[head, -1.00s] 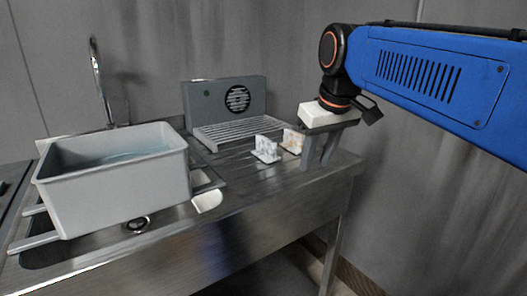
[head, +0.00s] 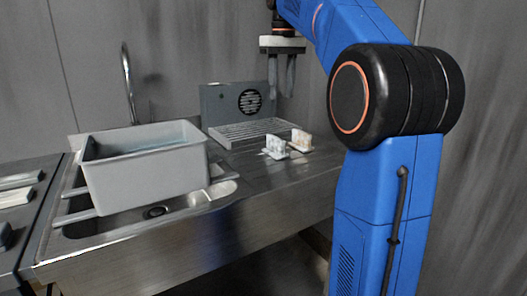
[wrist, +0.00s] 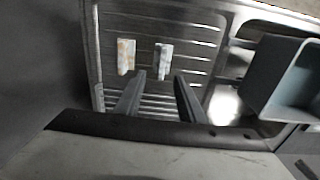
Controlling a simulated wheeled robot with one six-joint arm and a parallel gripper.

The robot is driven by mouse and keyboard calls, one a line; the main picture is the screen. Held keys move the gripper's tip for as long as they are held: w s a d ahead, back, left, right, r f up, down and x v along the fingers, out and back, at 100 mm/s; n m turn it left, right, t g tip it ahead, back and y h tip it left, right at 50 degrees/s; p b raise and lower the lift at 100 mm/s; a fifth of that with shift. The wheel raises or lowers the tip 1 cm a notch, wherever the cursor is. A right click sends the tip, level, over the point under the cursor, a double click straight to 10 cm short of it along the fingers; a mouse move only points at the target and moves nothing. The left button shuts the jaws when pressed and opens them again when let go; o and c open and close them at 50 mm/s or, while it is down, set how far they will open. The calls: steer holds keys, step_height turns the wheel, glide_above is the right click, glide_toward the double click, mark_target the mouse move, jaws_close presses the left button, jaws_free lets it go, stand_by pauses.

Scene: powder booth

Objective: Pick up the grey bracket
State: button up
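Two small brackets stand close together on the ribbed drainboard. The pale grey-white bracket (head: 276,148) is the left one in the head view and the right one (wrist: 164,61) in the wrist view. The other bracket (head: 301,141) has tan, rusty patches; it also shows in the wrist view (wrist: 126,56). Which one counts as grey is not certain, but the pale one looks greyer. My gripper (head: 281,92) is raised above the drainboard, apart from both brackets. Its fingers point down, spread apart and empty; they also show in the wrist view (wrist: 158,80).
A grey tub (head: 150,171) rests over the sink at left, with a tall faucet (head: 129,85) behind. A grey vented unit (head: 231,103) with a slatted grate (head: 250,131) stands behind the brackets. The drainboard in front of the brackets is clear.

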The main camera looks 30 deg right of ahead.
steer(key=w, duration=0.2)
glide_toward(276, 137)
step_height(276, 137, down, 5)
steer(key=shift+w+d+f, duration=0.1)
steer(key=shift+d+f, duration=0.1)
steer(key=shift+a+f, duration=0.2)
steer(key=shift+f, duration=2.5)
steer(key=shift+c, duration=0.2)
jaws_close()
